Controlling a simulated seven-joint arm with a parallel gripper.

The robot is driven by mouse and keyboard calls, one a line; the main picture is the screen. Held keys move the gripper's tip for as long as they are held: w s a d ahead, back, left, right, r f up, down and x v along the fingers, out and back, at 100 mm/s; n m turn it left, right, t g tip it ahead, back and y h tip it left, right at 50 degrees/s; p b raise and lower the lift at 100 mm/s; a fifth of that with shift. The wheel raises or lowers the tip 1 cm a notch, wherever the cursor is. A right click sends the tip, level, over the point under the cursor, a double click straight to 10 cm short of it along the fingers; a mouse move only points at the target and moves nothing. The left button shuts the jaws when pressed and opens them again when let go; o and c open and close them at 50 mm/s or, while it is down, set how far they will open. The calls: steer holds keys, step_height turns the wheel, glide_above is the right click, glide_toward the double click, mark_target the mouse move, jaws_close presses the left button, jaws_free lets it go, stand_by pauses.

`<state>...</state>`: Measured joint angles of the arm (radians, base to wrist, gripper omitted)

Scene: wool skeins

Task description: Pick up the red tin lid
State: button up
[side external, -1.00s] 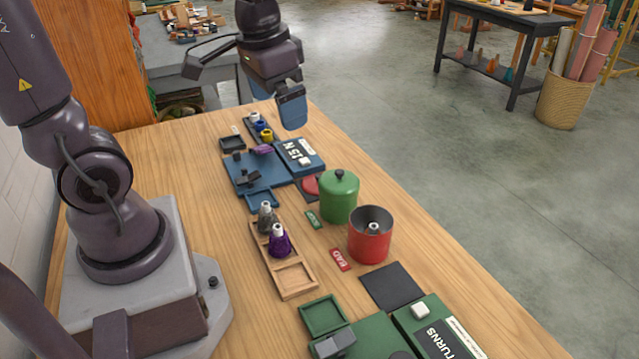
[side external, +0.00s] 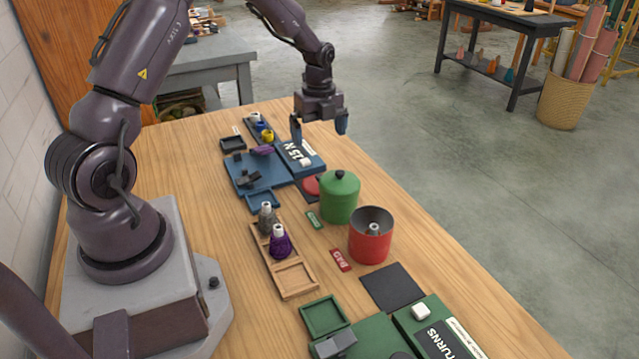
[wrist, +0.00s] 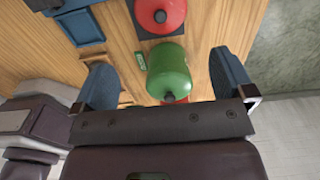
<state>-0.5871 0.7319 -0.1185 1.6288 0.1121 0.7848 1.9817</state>
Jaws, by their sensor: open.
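The red tin lid (side external: 311,185) lies on a dark square mat behind the green tin, which hides part of it in the side view. In the wrist view the red lid (wrist: 158,14) with its dark knob is at the top edge, partly cut off. My gripper (side external: 319,130) is open and empty, fingers down, above the far part of the table beyond the lid. In the wrist view the two blue fingers of my gripper (wrist: 163,78) are wide apart, with the green tin between them in the picture.
The lidded green tin (side external: 340,197) stands close beside the red lid. A blue station (side external: 255,176) lies left of the lid. A wooden tray (side external: 297,281) holds two cones. Bare table lies along the right edge.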

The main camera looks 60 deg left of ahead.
mark_target(319, 176)
step_height(319, 176, down, 13)
steer(key=shift+w+r, duration=0.1)
steer(key=c, duration=1)
steer(key=shift+d, duration=0.1)
